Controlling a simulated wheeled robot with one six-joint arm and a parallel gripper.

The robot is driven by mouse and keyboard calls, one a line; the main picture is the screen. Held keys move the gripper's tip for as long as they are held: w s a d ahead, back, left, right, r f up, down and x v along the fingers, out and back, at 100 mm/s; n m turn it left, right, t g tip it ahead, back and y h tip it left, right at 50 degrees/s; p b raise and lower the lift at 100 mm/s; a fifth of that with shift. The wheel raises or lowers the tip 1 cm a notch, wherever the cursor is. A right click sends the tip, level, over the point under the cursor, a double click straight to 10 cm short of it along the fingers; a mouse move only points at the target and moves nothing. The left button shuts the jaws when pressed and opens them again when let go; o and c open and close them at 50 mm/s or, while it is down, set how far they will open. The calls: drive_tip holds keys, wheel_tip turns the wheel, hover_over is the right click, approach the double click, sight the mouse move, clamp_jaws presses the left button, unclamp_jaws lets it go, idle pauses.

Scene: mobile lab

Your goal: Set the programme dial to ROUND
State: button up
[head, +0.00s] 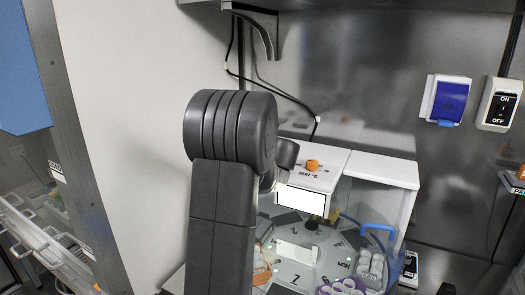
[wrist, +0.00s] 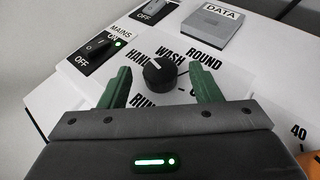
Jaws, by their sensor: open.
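The programme dial (wrist: 159,76) is a round black knob on a white panel in the wrist view. Its small white mark points up the picture and slightly left, toward the gap between the labels HAND (wrist: 137,56) and WASH (wrist: 171,52). The label ROUND (wrist: 205,57) is to the upper right, and a partly hidden RUN label is to the lower left. My gripper (wrist: 159,68) is open, with one green finger on each side of the dial and visible gaps between. In the head view my arm hides the dial and gripper.
A mains switch (wrist: 98,47) with a green light is left of the dial. A grey DATA cover (wrist: 208,27) is above. In the head view an orange knob (head: 312,165) sits on the white machine top (head: 380,168), above a carousel with tubs. A blue-covered wall box (head: 446,101) is at right.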

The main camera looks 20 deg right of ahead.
drive_tip(key=shift+x, duration=1.75)
drive_tip(key=shift+c, duration=0.4)
drive_tip(key=c, duration=0.9)
drive_tip(key=shift+f, duration=0.1)
